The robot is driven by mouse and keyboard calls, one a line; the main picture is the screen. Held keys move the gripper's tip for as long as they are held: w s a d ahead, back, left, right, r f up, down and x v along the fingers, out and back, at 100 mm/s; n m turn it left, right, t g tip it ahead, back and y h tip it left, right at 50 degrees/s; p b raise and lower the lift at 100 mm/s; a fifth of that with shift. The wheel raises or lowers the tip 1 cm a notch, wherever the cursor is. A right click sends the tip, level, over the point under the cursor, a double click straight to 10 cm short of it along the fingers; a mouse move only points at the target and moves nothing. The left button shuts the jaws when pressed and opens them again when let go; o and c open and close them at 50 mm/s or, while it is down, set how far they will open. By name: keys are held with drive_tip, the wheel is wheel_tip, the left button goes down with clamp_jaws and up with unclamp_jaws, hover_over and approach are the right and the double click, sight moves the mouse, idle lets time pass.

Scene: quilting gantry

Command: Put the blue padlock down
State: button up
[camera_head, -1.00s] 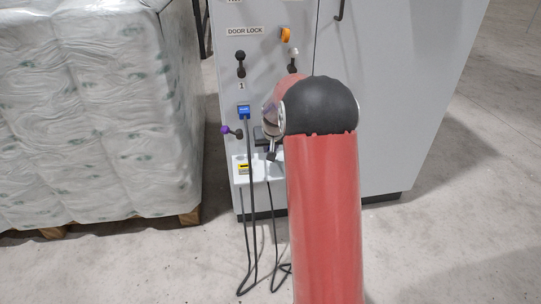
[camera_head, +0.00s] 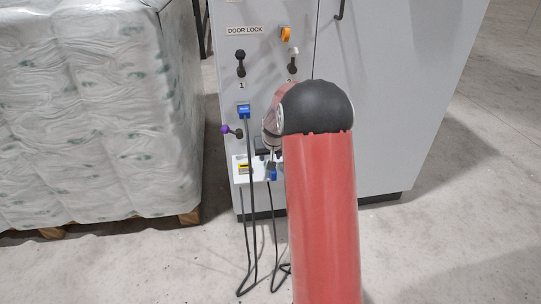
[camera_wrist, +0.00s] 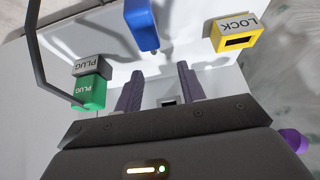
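The blue padlock (camera_wrist: 145,25) lies on the white shelf in the wrist view, with a small grey metal end pointing toward my gripper. In the head view it is a small blue patch (camera_head: 273,175) at the shelf's front. My gripper (camera_wrist: 158,72) is open, its two purple-grey fingers apart with nothing held between them. The padlock is just beyond the fingertips, apart from them. In the head view my arm hides most of the gripper.
A yellow block marked LOCK (camera_wrist: 236,34) and a green PLUG block (camera_wrist: 89,92) with a dark cable flank the padlock. The white shelf (camera_head: 240,178) sits on a grey cabinet (camera_head: 390,100) with levers and a blue connector (camera_head: 243,111). A wrapped pallet (camera_head: 100,110) stands left.

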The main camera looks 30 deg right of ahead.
drive_tip(key=shift+s+r, duration=0.1)
drive_tip(key=shift+r, duration=0.45)
drive_tip(key=s+a+r, duration=0.4)
drive_tip(key=s+r, duration=0.2)
drive_tip(key=r, duration=0.1)
drive_tip(key=s+a+r, duration=0.3)
drive_tip(key=s+r, duration=0.3)
drive_tip(key=r, duration=0.2)
drive_tip(key=s+a+n, duration=0.1)
drive_tip(key=s+a, duration=0.4)
drive_tip(key=s, duration=0.7)
drive_tip(key=s+a+n+y, duration=0.1)
drive_tip(key=s+a, duration=0.5)
drive_tip(key=s, duration=0.6)
drive_tip(key=shift+s+r+n+y, duration=0.25)
drive_tip(key=shift+r+n+y, duration=0.05)
drive_tip(key=shift+n, duration=0.3)
drive_tip(key=shift+a, duration=0.1)
drive_tip(key=shift+c, duration=0.4)
